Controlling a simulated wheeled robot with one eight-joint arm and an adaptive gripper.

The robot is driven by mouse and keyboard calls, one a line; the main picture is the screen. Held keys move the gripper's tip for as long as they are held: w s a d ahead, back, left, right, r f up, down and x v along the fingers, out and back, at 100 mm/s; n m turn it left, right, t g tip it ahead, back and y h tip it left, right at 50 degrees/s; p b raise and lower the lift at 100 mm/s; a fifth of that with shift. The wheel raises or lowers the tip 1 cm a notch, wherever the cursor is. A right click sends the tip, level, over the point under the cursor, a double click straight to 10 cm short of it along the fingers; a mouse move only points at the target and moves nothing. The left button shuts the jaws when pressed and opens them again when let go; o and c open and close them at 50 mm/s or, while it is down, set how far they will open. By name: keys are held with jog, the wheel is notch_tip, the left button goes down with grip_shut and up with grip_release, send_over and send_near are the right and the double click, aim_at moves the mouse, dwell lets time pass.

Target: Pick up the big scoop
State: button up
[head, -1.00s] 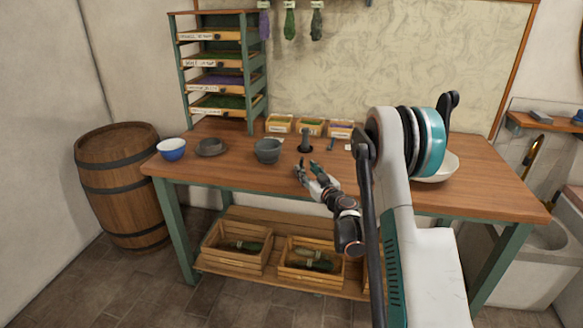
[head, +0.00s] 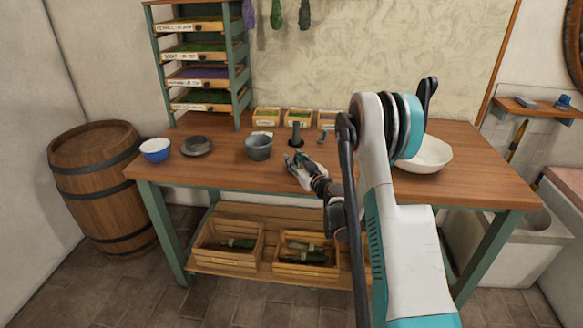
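A small dark scoop-like tool (head: 322,137) lies on the wooden table behind my gripper, right of a dark upright pestle-like piece (head: 296,134). It is too small to tell whether it is the big scoop; no other scoop shows clearly. My gripper (head: 294,159) is over the front middle of the table, right of the grey mortar (head: 258,148). Its fingers look spread, with nothing visible between them. It is apart from the scoop-like tool. My arm covers part of the table to the right of the gripper.
On the table (head: 210,171) stand a blue bowl (head: 155,151), a dark dish (head: 197,146), a wide white bowl (head: 425,153) and small labelled boxes (head: 299,118). A drawer rack (head: 201,75) rises at back left. A barrel (head: 100,188) stands left. Crates (head: 228,244) sit below.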

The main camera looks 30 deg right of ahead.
grip_shut()
notch_tip(320, 180, up, 20)
jog(key=p, duration=0.6)
jog(key=shift+p, duration=0.4)
